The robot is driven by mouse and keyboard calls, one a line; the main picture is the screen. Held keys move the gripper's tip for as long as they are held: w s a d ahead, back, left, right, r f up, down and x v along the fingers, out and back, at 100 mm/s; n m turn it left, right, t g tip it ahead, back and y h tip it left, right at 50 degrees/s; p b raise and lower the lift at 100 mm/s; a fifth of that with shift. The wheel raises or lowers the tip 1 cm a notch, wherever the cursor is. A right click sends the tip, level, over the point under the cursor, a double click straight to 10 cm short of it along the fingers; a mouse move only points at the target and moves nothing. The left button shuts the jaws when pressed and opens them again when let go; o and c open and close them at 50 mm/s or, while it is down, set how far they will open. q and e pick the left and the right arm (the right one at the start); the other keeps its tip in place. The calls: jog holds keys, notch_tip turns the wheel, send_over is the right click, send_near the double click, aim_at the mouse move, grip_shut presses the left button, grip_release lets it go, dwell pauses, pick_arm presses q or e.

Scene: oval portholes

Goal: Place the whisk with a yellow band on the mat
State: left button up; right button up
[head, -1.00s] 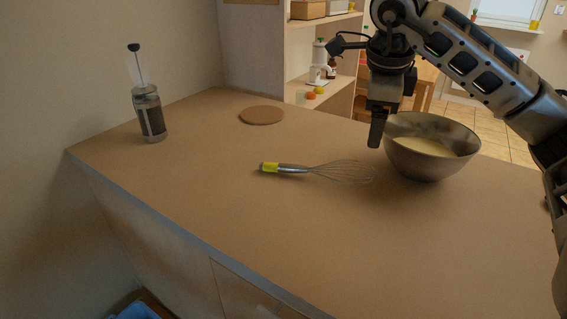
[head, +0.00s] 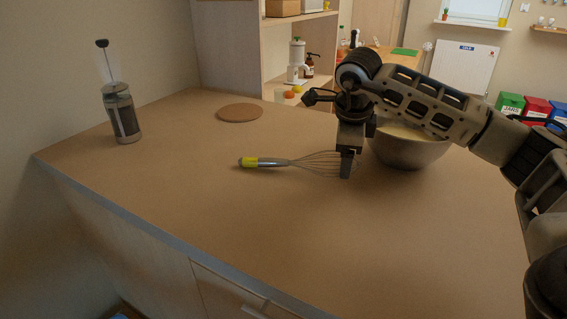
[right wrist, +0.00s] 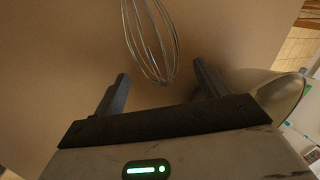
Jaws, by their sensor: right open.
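The whisk with a yellow band (head: 290,163) lies flat on the counter, its handle to the left and its wire loops to the right. The round brown mat (head: 240,113) lies bare at the back of the counter. My right gripper (head: 346,168) is low over the whisk's wire end. In the right wrist view the wire loops of the whisk (right wrist: 150,40) come down to just beyond the gap between the open fingers (right wrist: 160,88). The gripper holds nothing. The yellow band is outside the right wrist view. My left gripper is not in view.
A metal bowl (head: 405,152) with pale contents stands just right of my right gripper, partly hidden by my arm. A French press (head: 122,113) stands at the counter's left. The front of the counter is clear.

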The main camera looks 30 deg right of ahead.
jog(key=shift+x, duration=1.15)
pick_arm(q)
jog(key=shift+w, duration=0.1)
pick_arm(e)
jog(key=c, duration=1.2)
jog(key=shift+o, duration=0.2)
jog(key=shift+r, duration=0.1)
jog(key=shift+r, duration=0.45)
notch_tip(320, 180, up, 2)
jog(key=shift+r, duration=0.25)
pick_arm(q)
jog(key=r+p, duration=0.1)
jog(key=p, duration=0.2)
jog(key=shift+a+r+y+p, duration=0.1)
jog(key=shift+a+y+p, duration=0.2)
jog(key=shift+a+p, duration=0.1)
pick_arm(e)
jog(key=s+a+r, duration=0.9)
jog(key=a, duration=0.1)
jog(key=shift+a+r, duration=0.25)
jog(key=shift+a, duration=0.15)
